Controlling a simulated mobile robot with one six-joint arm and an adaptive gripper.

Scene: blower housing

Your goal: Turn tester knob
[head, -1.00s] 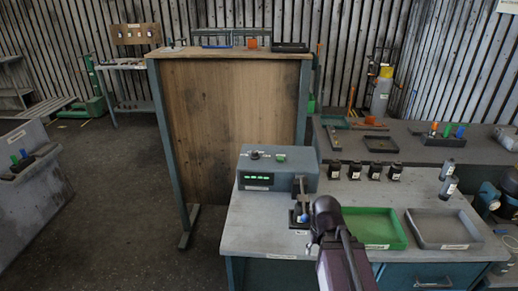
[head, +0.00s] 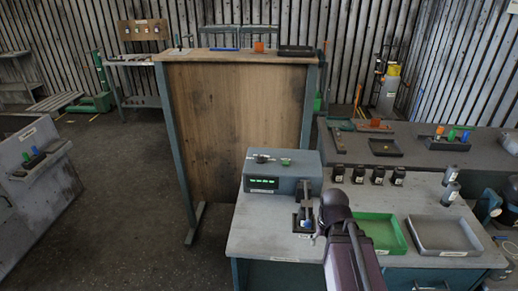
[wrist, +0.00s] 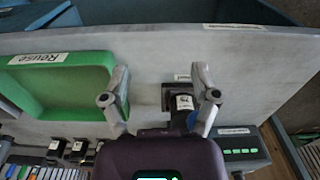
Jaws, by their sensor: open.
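The tester (head: 285,172) is a grey-blue box on the bench with a lit green display (head: 263,183). A dark knob (head: 261,158) and a green button (head: 286,161) are on its top. The display also shows at lower right in the wrist view (wrist: 240,152); the knob is hidden there. My gripper (wrist: 161,90) is open and empty, fingers wide apart above the bench. A black part with a white label (wrist: 184,103) sits in a dark holder in front of the tester, near the right finger. In the head view my arm is right of this part, apart from the knob.
A green tray (head: 384,234), labelled Reuse in the wrist view (wrist: 62,85), and a grey tray (head: 445,234) lie to the right. Several black labelled parts (head: 377,175) stand in a row behind the trays. A tall wooden panel (head: 235,130) stands behind the tester.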

